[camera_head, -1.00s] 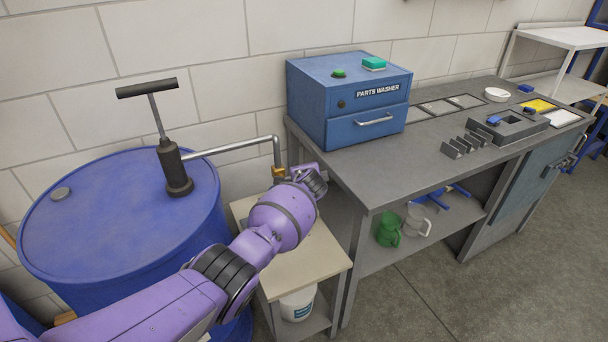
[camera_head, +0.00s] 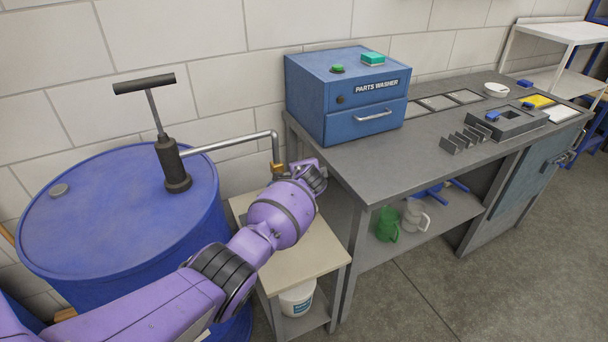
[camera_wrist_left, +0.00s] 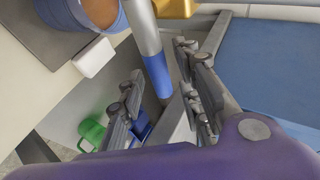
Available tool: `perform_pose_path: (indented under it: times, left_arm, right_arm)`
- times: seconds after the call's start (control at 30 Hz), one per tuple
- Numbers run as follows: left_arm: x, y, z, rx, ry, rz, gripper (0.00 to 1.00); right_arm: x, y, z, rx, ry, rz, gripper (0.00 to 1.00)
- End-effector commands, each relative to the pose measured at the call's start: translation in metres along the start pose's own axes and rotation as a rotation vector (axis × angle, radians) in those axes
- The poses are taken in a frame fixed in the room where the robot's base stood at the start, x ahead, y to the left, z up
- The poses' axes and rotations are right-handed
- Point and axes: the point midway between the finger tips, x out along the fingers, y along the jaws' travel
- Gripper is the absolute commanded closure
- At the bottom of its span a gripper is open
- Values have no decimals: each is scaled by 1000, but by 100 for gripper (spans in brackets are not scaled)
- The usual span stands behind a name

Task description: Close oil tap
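In the head view, a brass tap (camera_head: 278,169) hangs at the end of the grey pipe (camera_head: 232,142) from the pump on the blue drum. My left gripper (camera_head: 300,168) is just right of the tap, its fingers partly hidden by my wrist. In the left wrist view, the brass tap body (camera_wrist_left: 175,8) shows at the top edge. A silver lever with a blue end (camera_wrist_left: 155,80) reaches down from beside it. My left gripper's fingers (camera_wrist_left: 158,88) are apart, with the lever's blue end between them; I see no clear contact. My right gripper is not in view.
A small side table (camera_head: 308,252) stands under the tap. A blue container with brown contents (camera_wrist_left: 78,20) is near the lever. The grey workbench (camera_head: 385,174) with the blue parts washer (camera_head: 328,94) stands at right, with a green mug (camera_head: 387,224) on its lower shelf.

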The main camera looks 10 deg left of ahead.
Motion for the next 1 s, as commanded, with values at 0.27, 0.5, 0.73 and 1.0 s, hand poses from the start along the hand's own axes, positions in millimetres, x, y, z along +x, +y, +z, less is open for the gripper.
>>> perform_pose_path:
  times: [0.27, 0.5, 0.73, 1.0]
  left_arm:
    - [-31, 1, 0, -1, 2, 0, 68]
    - [-70, 2, 0, -2, 2, 1, 68]
    - [-103, 2, 1, -1, 0, 3, 68]
    - [-116, 2, 1, 0, -2, 5, 68]
  right_arm:
    - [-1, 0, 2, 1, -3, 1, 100]
    - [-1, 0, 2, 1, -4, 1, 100]
    - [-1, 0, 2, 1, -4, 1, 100]
    - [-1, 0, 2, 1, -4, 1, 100]
